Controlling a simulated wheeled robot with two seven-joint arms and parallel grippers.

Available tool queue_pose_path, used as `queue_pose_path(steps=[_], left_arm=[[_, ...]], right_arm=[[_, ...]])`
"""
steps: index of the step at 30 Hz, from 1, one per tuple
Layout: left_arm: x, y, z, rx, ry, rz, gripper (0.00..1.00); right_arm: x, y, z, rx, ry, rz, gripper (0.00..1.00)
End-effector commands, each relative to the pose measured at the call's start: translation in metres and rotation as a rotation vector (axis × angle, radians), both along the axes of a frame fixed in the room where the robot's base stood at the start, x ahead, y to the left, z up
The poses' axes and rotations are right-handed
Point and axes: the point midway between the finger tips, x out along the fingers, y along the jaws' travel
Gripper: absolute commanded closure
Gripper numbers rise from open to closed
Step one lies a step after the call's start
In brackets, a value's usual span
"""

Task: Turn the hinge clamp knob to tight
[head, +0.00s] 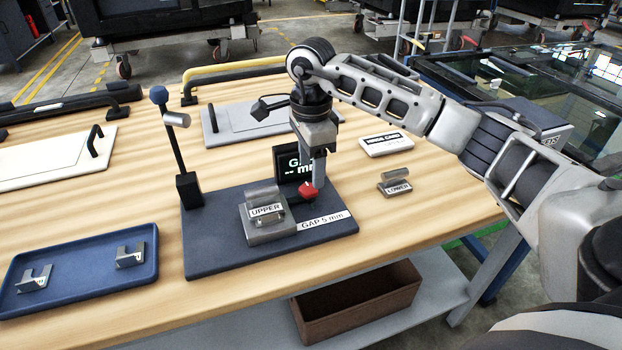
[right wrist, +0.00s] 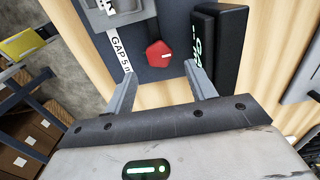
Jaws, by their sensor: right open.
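The red clamp knob (head: 308,190) sits on the dark fixture base (head: 215,240), right of the metal block labelled UPPER (head: 266,222). In the right wrist view the red knob (right wrist: 158,54) is six-sided with a white line on its face. My right gripper (head: 316,180) is above and around the knob area in the head view, its finger partly in front of the display. In the right wrist view its two fingers (right wrist: 160,80) are spread, with the knob just beyond and between the tips, apart from both. My left gripper is not in view.
A small display (head: 290,160) stands behind the knob. A block labelled LOWER (head: 395,183) and a white card box (head: 386,144) lie right. A blue tray (head: 85,262) holds two brackets at front left.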

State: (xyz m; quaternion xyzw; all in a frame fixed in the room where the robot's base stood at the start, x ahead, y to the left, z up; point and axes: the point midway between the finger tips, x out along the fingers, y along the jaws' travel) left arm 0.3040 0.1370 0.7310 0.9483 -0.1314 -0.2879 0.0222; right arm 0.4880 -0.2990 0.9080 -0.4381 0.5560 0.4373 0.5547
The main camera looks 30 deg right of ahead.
Motion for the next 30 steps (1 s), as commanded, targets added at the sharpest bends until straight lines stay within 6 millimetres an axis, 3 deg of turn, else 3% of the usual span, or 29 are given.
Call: queue_pose_path(steps=[3,7,19,20,24,30], left_arm=[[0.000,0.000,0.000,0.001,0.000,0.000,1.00],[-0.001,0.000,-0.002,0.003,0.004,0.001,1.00],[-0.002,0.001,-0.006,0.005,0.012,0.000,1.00],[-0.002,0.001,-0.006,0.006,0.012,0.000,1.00],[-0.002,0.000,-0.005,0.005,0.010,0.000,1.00],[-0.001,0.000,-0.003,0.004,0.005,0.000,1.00]], right_arm=[[-0.001,0.000,-0.021,0.001,0.003,-0.001,0.44],[0.000,0.000,-0.035,0.002,0.001,0.000,0.44],[0.000,0.000,-0.042,0.001,0.000,0.000,0.44],[0.000,0.000,-0.042,0.002,0.000,0.000,0.50],[0.000,0.000,-0.042,0.002,0.000,0.000,0.89],[0.000,0.000,-0.042,0.002,0.000,-0.004,0.89]])
